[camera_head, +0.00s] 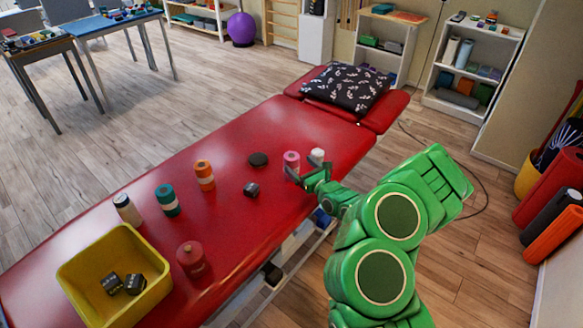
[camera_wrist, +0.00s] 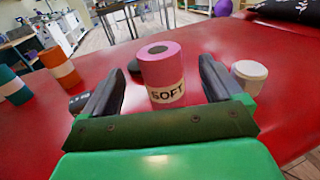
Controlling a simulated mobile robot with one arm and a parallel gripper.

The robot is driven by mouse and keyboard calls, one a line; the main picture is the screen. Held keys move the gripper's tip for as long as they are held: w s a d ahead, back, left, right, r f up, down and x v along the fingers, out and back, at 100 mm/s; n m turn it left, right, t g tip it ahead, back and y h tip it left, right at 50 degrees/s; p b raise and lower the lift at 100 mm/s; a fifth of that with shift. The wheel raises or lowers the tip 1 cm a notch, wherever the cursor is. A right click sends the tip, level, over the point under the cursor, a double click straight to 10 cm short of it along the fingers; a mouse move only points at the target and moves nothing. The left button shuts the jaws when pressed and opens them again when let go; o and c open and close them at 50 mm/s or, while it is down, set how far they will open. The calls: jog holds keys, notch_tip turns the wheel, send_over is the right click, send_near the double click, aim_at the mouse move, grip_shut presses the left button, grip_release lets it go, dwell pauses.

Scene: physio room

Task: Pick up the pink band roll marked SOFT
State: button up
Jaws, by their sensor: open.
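The pink band roll (camera_wrist: 163,72) stands upright on the red treatment table, with a pale label reading SOFT facing me in the wrist view. It also shows in the head view (camera_head: 291,160), at the table's right side. My gripper (camera_wrist: 160,88) is open, with one dark finger on each side of the roll. Gaps show between the roll and both fingers, so they look apart from it. In the head view my gripper (camera_head: 303,175) is low at the table's right edge, beside the roll and partly in front of its base.
A white jar (camera_wrist: 249,76) stands just right of my right finger. On the red table (camera_head: 240,150) are an orange roll (camera_head: 204,174), a teal roll (camera_head: 167,200), a red roll (camera_head: 190,260), a dark puck (camera_head: 258,159), a small dark dumbbell (camera_head: 251,190) and a yellow bin (camera_head: 76,277).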

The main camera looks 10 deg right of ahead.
aim_at(289, 155)
notch_tip(289, 155, down, 2)
jog(key=shift+f, duration=0.1)
jog(key=shift+x, duration=3.9)
jog(key=c, duration=1.3)
jog(key=shift+o, duration=0.2)
notch_tip(289, 155, up, 2)
jog(key=s+d+r, duration=0.1)
jog(key=s+r, duration=1)
jog(key=s, duration=0.3)
